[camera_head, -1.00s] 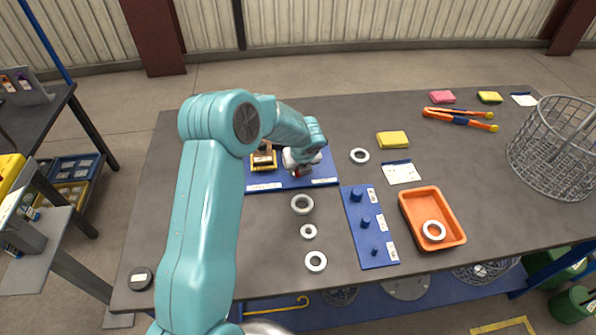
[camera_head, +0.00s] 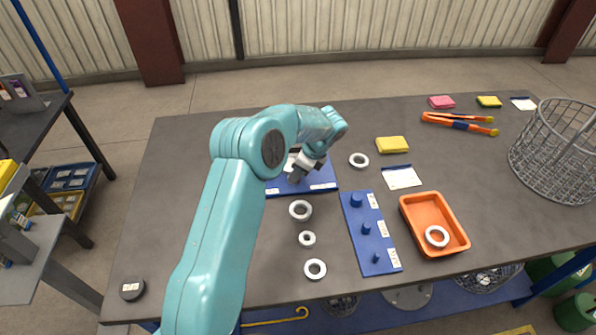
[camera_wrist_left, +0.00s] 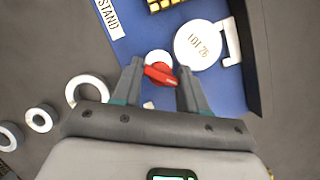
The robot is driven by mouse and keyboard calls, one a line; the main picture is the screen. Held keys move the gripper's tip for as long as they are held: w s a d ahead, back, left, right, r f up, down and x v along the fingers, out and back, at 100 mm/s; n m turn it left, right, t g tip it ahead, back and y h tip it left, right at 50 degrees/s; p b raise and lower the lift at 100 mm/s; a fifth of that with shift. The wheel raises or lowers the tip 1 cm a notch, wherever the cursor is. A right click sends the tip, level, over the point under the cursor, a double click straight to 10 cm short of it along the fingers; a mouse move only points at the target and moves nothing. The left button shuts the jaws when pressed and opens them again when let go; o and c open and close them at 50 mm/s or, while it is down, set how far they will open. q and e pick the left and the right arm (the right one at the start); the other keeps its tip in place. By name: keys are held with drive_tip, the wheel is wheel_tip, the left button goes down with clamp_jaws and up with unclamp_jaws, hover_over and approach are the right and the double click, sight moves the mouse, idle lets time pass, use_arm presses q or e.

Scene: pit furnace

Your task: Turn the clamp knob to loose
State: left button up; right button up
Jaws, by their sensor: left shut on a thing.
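The red clamp knob (camera_wrist_left: 160,73) sits on a round white base on the blue stand board (camera_wrist_left: 128,42). In the left wrist view its red bar lies slightly aslant between the fingertips of my left gripper (camera_wrist_left: 161,77), which is shut on it. In the head view my left gripper (camera_head: 299,172) is over the blue board (camera_head: 318,181), and my arm and wrist hide the knob and much of the board. A white disc marked LOT 26 (camera_wrist_left: 200,45) is just beyond the right finger. My right gripper is not in view.
Several loose rings, one being a white ring (camera_head: 300,211), lie in front of the board. A blue peg board (camera_head: 377,255) and an orange tray (camera_head: 462,243) are to the right. A wire basket (camera_head: 550,160) stands far right. The table's left side is mostly clear.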

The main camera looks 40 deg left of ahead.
use_arm(q)
drive_tip(key=shift+a+n+g, duration=0.1)
drive_tip(key=shift+n+g, duration=0.2)
drive_tip(key=shift+n, duration=0.5)
drive_tip(key=shift+f, duration=0.1)
drive_tip(key=o, duration=0.8)
drive_tip(key=shift+c, duration=0.2)
drive_tip(key=shift+w+h, duration=0.1)
drive_tip(key=shift+h, duration=0.2)
drive_tip(key=v, duration=1.6)
